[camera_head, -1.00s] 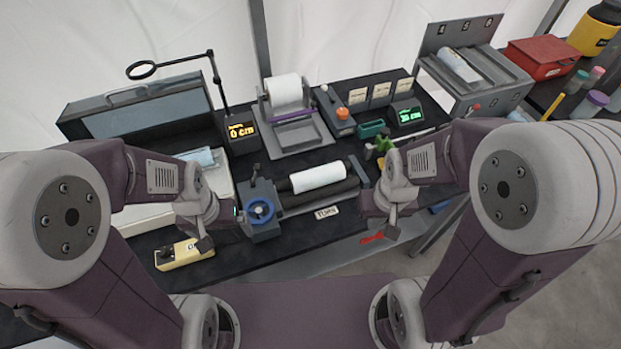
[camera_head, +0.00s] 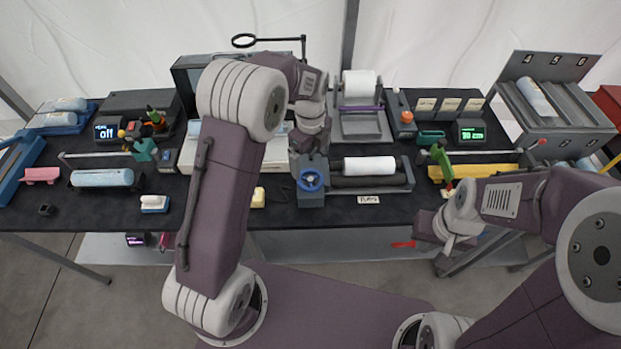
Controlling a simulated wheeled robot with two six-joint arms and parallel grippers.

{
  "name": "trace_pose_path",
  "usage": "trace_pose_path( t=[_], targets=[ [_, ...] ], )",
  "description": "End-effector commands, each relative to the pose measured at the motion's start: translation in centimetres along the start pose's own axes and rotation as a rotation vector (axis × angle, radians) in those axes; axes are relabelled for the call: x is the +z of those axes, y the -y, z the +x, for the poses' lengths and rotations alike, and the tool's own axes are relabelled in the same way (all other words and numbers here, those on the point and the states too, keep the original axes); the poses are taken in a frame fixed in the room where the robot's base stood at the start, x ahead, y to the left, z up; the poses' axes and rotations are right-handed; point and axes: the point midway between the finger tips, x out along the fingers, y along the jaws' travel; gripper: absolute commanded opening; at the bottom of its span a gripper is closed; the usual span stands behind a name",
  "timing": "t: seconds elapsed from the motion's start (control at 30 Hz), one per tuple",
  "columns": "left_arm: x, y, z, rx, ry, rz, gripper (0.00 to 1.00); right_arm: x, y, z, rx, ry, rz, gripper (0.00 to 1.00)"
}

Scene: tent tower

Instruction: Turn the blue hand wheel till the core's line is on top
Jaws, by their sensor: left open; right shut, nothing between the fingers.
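The blue hand wheel (camera_head: 311,180) faces me on a dark grey block (camera_head: 311,198), at the left end of a roller stand. A white core (camera_head: 369,165) lies across the dark rollers (camera_head: 370,182) to its right. I cannot make out a line on the core. My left gripper (camera_head: 308,152) is open, just above and behind the wheel. Its fingers are small and partly hidden, and I cannot tell whether they touch the wheel. My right gripper (camera_head: 428,232) is shut and empty, at the table's front edge, right of the rollers and apart from them.
A label plate (camera_head: 368,200) lies before the rollers. A green-handled tool (camera_head: 441,160) stands to their right. A paper-roll holder (camera_head: 360,124) stands behind, and a magnifier (camera_head: 244,41) rises at the back.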

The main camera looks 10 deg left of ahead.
Motion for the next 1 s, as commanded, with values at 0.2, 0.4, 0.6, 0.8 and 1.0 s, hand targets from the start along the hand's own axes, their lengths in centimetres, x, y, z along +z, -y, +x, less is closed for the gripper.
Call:
trace_pose_path(
  t=[0.2,0.4,0.6,0.8,1.0],
  targets=[
    [0.0,-0.1,2.6,0.004,-0.002,-0.002,0.97,-0.1,0.0,-0.5,0.0,0.0,0.0,0.0],
    [0.0,-0.1,6.7,0.002,-0.001,-0.003,0.97,-0.1,0.0,-1.4,0.0,0.0,0.0,0.0],
    [0.0,0.0,8.8,-0.001,0.0,-0.004,0.97,-0.2,0.0,-1.7,0.0,0.0,0.0,0.0],
    [0.1,0.0,9.1,-0.003,0.001,-0.004,0.97,-0.2,0.0,-1.6,0.0,0.0,0.0,0.0],
    [0.1,0.0,9.1,-0.003,0.001,-0.004,0.58,-0.2,0.0,-1.6,0.0,0.0,0.0,0.0]
  ],
)
